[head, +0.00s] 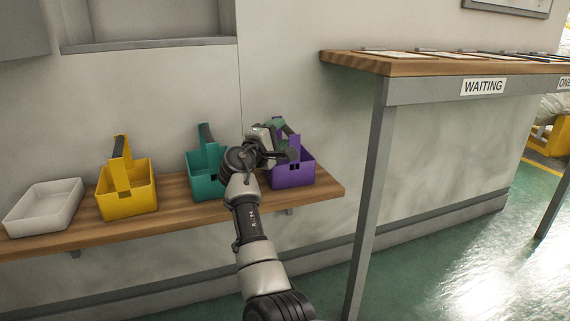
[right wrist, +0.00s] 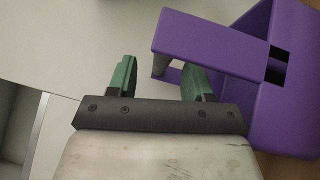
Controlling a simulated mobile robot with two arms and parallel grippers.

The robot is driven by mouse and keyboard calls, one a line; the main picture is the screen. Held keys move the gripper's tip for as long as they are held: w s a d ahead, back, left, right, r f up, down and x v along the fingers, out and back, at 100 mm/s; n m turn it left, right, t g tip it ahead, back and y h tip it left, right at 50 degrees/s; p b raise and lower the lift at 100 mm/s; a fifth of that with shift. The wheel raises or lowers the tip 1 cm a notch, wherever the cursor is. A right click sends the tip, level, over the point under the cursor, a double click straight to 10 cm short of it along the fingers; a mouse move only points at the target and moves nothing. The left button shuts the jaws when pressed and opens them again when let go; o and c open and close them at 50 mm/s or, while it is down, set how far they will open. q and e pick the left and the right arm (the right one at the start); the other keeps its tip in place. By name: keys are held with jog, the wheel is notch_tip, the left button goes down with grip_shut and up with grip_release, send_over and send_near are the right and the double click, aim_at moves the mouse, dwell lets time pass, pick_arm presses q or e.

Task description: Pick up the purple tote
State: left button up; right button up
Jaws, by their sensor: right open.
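The purple tote (head: 295,173) stands upright near the right end of the wooden wall shelf, its upper part and handle partly hidden by my right gripper (head: 281,139). In the right wrist view the purple tote (right wrist: 285,120) fills the right side, with its handle bar reaching left across the top of its opening. My right gripper (right wrist: 160,78) is open with two green fingers. The end of the handle shows near the gap between the fingertips; I cannot tell whether they touch it. My left gripper is not in view.
A teal tote (head: 204,184) stands close left of the purple one on the shelf (head: 170,198). A yellow tote (head: 128,200) and a white tray (head: 43,206) stand farther left. A higher wooden counter (head: 350,62) with a grey leg (head: 368,200) stands to the right.

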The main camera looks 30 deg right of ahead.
aim_at(287, 126)
jog(key=shift+w+d+f+b, duration=0.1)
jog(key=shift+w+d+b, duration=0.15)
jog(key=shift+d, duration=0.35)
jog(key=shift+w+d+b, duration=0.15)
jog(key=shift+d+b, duration=0.2)
jog(key=shift+d, duration=0.25)
jog(key=shift+w+d+r, duration=0.2)
jog(key=shift+w+d, duration=0.05)
jog(key=shift+d, duration=0.2)
grip_shut()
